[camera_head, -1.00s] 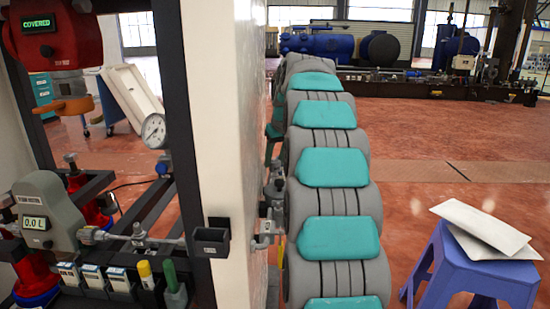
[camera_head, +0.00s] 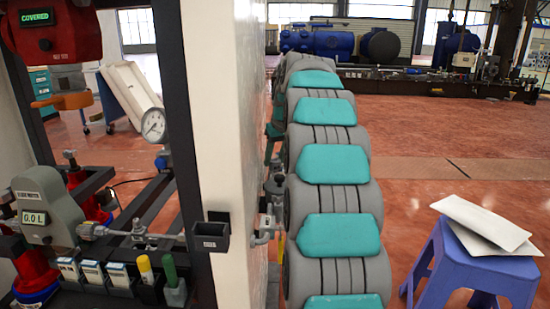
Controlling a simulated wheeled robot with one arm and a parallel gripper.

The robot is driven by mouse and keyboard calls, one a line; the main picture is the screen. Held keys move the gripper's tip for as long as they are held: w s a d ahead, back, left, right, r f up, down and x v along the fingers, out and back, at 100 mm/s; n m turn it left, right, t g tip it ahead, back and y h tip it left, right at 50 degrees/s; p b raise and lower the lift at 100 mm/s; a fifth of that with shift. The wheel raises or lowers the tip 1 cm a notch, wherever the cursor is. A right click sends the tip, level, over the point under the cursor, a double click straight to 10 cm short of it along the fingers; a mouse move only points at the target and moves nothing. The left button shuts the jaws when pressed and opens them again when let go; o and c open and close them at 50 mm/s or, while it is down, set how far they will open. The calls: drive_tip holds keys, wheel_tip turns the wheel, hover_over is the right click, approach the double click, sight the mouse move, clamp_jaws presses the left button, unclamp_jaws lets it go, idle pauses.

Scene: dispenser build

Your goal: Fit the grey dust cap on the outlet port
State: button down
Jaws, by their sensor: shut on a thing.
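My gripper is not in view, and I see no grey dust cap. A thin pipe (camera_head: 155,236) with small fittings runs right from the grey meter (camera_head: 45,205), which reads 0.0 L, toward the white panel (camera_head: 218,140). Grey fittings (camera_head: 268,218) stand out on the panel's right side. I cannot tell whether one of these is the outlet port. A red unit (camera_head: 60,40) at the top left shows "COVERED" in green letters.
A small dark box (camera_head: 210,236) sits on the panel's front edge. A pressure gauge (camera_head: 153,124), an orange handle (camera_head: 62,101) and several small boxes (camera_head: 92,272) are on the dark frame. A blue stool (camera_head: 480,270) bears pale sheets (camera_head: 485,228). Red floor (camera_head: 440,130) lies open behind.

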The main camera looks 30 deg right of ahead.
drive_tip(key=shift+c, duration=1.8)
unclamp_jaws()
drive_tip(key=shift+c, duration=1.3)
drive_tip(key=shift+o, duration=1.3)
drive_tip(key=shift+a, duration=0.1)
drive_tip(key=shift+r, duration=0.1)
drive_tip(key=shift+w+r+p, duration=0.15)
drive_tip(key=shift+r+p, duration=1.75)
drive_tip(key=shift+r, duration=1.15)
drive_tip(key=shift+c, duration=0.2)
drive_tip(key=shift+o, duration=0.2)
drive_tip(key=shift+r, duration=0.15)
